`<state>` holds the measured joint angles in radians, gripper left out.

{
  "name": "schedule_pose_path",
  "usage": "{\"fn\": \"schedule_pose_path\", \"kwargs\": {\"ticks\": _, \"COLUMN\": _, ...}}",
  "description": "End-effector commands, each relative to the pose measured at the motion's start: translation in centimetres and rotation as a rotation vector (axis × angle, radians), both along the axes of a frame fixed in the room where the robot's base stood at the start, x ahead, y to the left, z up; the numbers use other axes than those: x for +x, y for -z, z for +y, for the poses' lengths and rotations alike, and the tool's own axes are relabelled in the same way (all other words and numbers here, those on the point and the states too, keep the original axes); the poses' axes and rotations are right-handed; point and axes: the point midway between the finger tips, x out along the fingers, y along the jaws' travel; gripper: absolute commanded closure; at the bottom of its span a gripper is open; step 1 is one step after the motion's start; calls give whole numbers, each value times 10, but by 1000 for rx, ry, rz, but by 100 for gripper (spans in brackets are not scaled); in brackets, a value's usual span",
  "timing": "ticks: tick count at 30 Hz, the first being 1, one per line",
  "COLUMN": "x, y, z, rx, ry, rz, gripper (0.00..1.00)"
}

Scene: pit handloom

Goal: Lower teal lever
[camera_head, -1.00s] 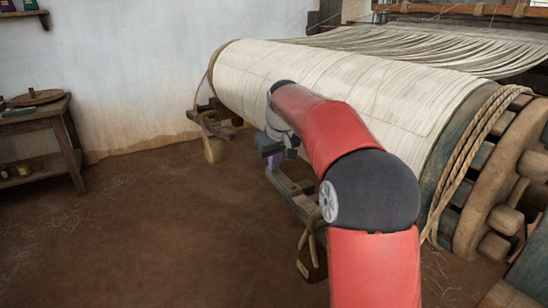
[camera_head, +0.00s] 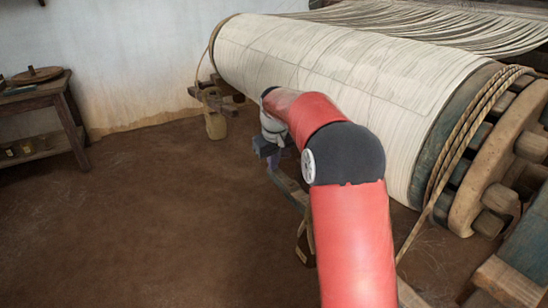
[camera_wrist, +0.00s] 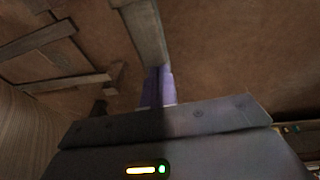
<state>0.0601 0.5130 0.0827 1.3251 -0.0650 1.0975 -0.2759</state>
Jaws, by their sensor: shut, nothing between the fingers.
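No clearly teal lever shows. A greyish wooden lever (camera_head: 287,184) runs from beneath my gripper (camera_head: 274,160) toward the front of the roller, partly hidden by my red arm. In the wrist view a greyish beam (camera_wrist: 146,32) extends straight ahead of my gripper's purple fingers (camera_wrist: 157,74). The fingers are shut and empty, at or just over the near end of this beam. I cannot tell if they touch it. A roped weight (camera_head: 305,243) hangs under the lever, half hidden by my arm.
The big roller (camera_head: 330,75) wound with pale threads lies right behind my arm. Its toothed wooden wheel (camera_head: 500,160) and ropes are at right. Another weight (camera_head: 215,124) hangs at the roller's far end. A side table (camera_head: 40,110) stands left. The earth floor between is clear.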

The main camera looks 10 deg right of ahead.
Motion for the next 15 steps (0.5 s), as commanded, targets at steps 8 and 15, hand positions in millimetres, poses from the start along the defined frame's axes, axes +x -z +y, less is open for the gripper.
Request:
{"fn": "schedule_pose_path", "kwargs": {"ticks": 8, "x": -4, "y": 13, "z": 0, "rx": 1, "ry": 0, "rz": 29, "gripper": 100}}
{"fn": "schedule_pose_path", "kwargs": {"ticks": 15, "x": -8, "y": -33, "z": 6, "rx": 0, "ry": -1, "rz": 9, "gripper": 100}}
